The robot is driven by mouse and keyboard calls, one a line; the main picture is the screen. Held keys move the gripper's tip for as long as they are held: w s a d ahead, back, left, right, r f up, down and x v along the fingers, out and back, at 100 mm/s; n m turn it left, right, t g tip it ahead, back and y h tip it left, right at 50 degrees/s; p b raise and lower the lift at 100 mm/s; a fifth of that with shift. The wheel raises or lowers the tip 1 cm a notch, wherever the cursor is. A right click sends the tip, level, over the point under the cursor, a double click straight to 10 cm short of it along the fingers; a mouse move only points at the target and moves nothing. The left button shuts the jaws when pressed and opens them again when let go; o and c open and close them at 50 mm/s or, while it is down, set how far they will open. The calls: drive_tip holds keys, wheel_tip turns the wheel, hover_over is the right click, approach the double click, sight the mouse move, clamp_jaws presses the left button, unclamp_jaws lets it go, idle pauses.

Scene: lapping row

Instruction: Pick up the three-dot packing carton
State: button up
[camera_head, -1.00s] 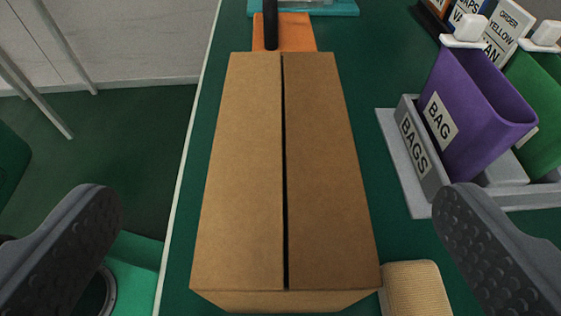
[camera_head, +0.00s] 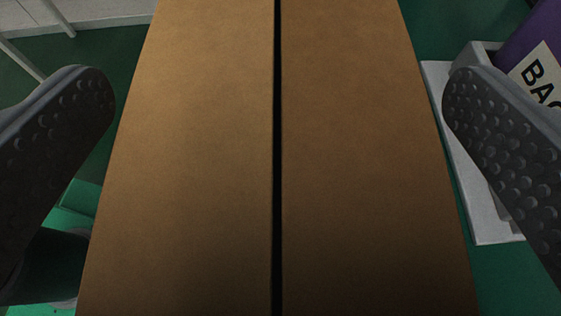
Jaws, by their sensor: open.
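A brown cardboard carton (camera_head: 205,150) fills the middle of the view, seen from above. A dark seam runs down its top between two flaps. No dots show on the faces in view; its sides are hidden, so I cannot tell whether it is the three-dot one. My gripper (camera_head: 280,95) is open, with one dark studded finger left of the carton and one right of it. Neither finger appears to touch the carton, and nothing is held.
A grey tray (camera_head: 452,150) lies close to the carton on the right, partly behind my right finger. A purple bag holder (camera_head: 530,40) with a label stands at the upper right. Green items (camera_head: 75,215) lie at the lower left. The green bench top (camera_head: 520,270) shows at the lower right.

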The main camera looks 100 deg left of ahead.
drive_tip(key=c, duration=1.3)
drive_tip(key=shift+r, duration=0.15)
